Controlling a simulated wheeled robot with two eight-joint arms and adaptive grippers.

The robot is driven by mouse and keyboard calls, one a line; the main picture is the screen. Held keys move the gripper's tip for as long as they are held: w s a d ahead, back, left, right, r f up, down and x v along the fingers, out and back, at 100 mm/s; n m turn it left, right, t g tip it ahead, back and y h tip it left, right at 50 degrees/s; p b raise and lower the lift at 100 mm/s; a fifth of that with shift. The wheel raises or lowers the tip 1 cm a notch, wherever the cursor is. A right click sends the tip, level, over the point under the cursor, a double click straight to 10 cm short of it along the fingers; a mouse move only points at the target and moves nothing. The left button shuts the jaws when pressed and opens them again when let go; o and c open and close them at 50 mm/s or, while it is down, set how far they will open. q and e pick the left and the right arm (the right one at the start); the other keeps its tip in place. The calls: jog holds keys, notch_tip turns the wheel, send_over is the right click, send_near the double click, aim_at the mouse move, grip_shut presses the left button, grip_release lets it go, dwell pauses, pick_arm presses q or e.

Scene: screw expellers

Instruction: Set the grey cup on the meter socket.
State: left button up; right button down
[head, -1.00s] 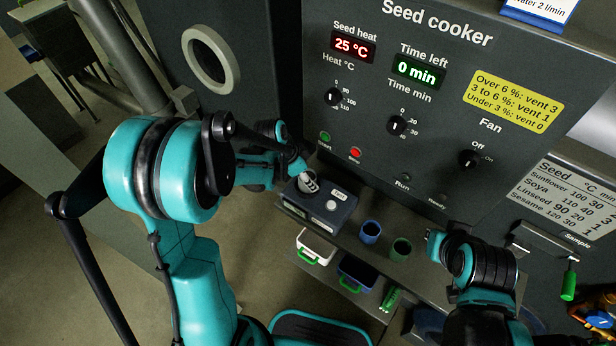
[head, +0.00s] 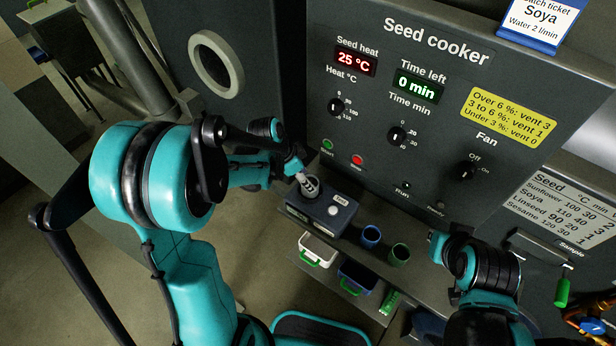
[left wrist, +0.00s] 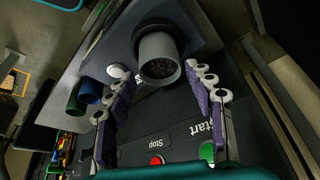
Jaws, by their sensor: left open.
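The grey cup (head: 310,187) stands at the socket on the left part of the dark blue meter (head: 318,211), with its mouth upward. In the left wrist view the cup (left wrist: 159,56) has a dark, grainy inside; its base and the socket are hidden. My left gripper (head: 297,168) is open beside the cup on the upper left. In the left wrist view the two purple and white fingers of this gripper (left wrist: 161,72) are spread to either side of the cup, with gaps showing. My right arm is at the right of the head view, but its fingers do not show.
A blue cup (head: 371,236) and a green cup (head: 399,254) stand right of the meter on the ledge. White (head: 318,248) and blue (head: 357,276) bins sit below. The cooker panel (head: 430,120) rises close behind, with start (head: 327,144) and stop (head: 357,160) buttons.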

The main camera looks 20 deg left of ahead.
pick_arm(q)
jog(key=p+v, duration=0.4)
jog(key=v, duration=0.2)
jog(key=shift+r, duration=0.2)
jog(key=shift+s, duration=0.1)
dwell(0.5)
jog(key=s+r+n+t+y+b, duration=0.2)
jog(key=s+n+b, duration=0.7)
jog(key=s, duration=0.5)
jog(key=shift+d+n+t+y, duration=0.2)
jog(key=shift+n+t+y, duration=0.5)
jog(key=shift+t, duration=0.5)
